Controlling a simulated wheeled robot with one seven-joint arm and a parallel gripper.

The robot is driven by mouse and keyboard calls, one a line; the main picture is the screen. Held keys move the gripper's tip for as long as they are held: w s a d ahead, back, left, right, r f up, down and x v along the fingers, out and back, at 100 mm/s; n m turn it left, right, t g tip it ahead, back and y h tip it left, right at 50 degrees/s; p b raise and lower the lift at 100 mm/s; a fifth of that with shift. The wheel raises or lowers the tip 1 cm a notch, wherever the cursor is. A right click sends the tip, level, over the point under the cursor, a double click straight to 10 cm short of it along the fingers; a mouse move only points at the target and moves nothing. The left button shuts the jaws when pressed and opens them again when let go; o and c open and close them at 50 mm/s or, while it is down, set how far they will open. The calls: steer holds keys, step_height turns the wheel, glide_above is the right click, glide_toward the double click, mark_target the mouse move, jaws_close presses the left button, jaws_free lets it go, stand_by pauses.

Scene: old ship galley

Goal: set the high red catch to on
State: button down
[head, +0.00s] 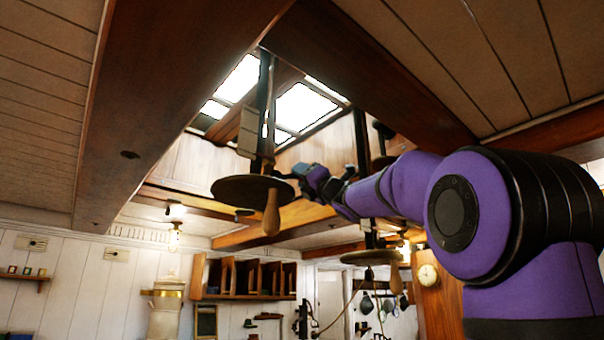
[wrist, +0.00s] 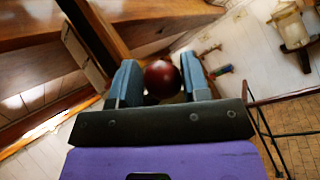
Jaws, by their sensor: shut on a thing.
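A dark red ball-shaped knob (wrist: 162,78) sits between the two blue fingers of my gripper (wrist: 157,84) in the wrist view. I take it to be part of the red catch; the rest of the catch is hidden behind the fingers and palm. In the head view my gripper (head: 308,178) is raised high, beside a dark round disc (head: 235,188) on a hanging post. The red knob cannot be made out there. My gripper is shut on the knob. The frames do not show which setting the catch is in.
A wooden handle (head: 271,214) hangs below the disc, close to my gripper. A second post carries another disc (head: 368,257) lower right. Ceiling beams (head: 165,90) and a skylight (head: 300,107) are overhead. A shelf (head: 243,279) is on the far wall.

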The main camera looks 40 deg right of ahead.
steer(key=shift+d+f+m+h, duration=0.1)
steer(key=shift+f+m+h, duration=0.15)
steer(key=shift+m+h, duration=0.2)
steer(key=c, duration=0.6)
jaws_free()
steer(key=shift+c, duration=0.2)
steer(key=v, duration=1)
steer(key=shift+s+f, duration=0.25)
steer(key=shift+s, duration=0.05)
